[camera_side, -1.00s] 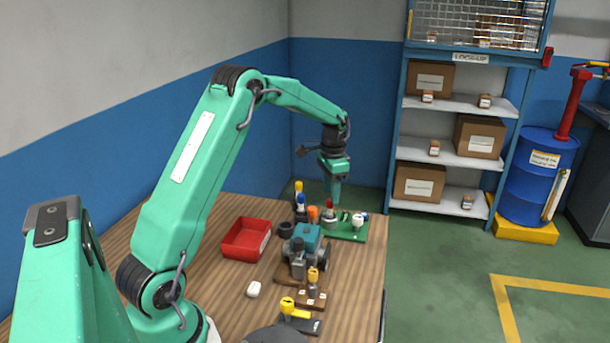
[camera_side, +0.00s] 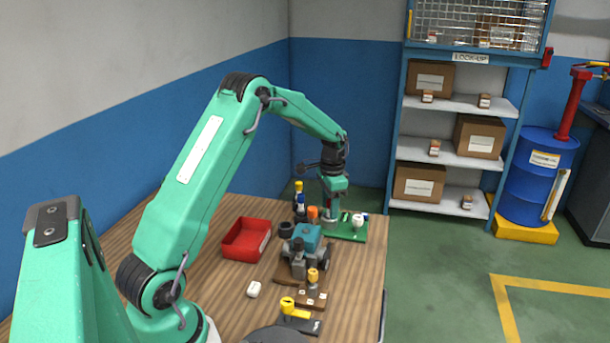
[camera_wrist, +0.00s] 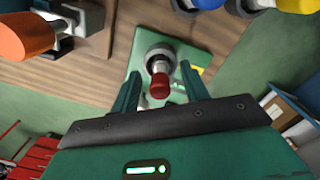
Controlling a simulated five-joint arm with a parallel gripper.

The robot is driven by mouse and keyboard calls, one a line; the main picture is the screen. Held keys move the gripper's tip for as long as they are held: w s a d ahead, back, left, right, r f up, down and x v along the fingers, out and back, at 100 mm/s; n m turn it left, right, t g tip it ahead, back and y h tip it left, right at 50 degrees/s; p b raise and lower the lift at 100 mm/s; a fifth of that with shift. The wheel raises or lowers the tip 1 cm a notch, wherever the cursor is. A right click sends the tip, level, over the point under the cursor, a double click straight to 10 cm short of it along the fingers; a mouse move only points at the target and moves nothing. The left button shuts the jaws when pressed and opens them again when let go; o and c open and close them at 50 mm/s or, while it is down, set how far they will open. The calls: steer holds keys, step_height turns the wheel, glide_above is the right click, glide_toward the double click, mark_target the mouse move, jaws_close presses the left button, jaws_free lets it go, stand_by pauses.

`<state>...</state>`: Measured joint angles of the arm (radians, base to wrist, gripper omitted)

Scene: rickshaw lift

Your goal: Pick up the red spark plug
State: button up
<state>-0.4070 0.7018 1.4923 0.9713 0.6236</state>
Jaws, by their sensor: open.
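The red spark plug (camera_wrist: 159,86) stands in a grey round holder on a green plate (camera_wrist: 190,62), seen from above in the wrist view. My gripper (camera_wrist: 160,88) is open, with one finger on each side of the red plug and a gap visible around it. In the side view my gripper (camera_side: 331,212) is low over the green plate (camera_side: 350,235) at the far end of the table. The red plug is hidden there behind the gripper.
A teal machine (camera_side: 304,240) stands just in front of the green plate, and an orange-topped item (camera_side: 312,214) is close to its left. A white item (camera_side: 358,220) stands on the plate's right. A red tray (camera_side: 246,239) sits further left on the wooden table.

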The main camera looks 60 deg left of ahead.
jaws_close()
steer(key=shift+r, duration=0.2)
steer(key=shift+r, duration=0.6)
steer(key=r, duration=0.1)
steer(key=d+r, duration=0.1)
steer(key=r, duration=0.1)
steer(key=shift+r, duration=0.1)
steer(key=s+d+r, duration=0.1)
steer(key=d+r, duration=0.5)
steer(key=d, duration=0.4)
steer(key=shift+s+d+r, duration=0.15)
steer(key=shift+s+d, duration=0.15)
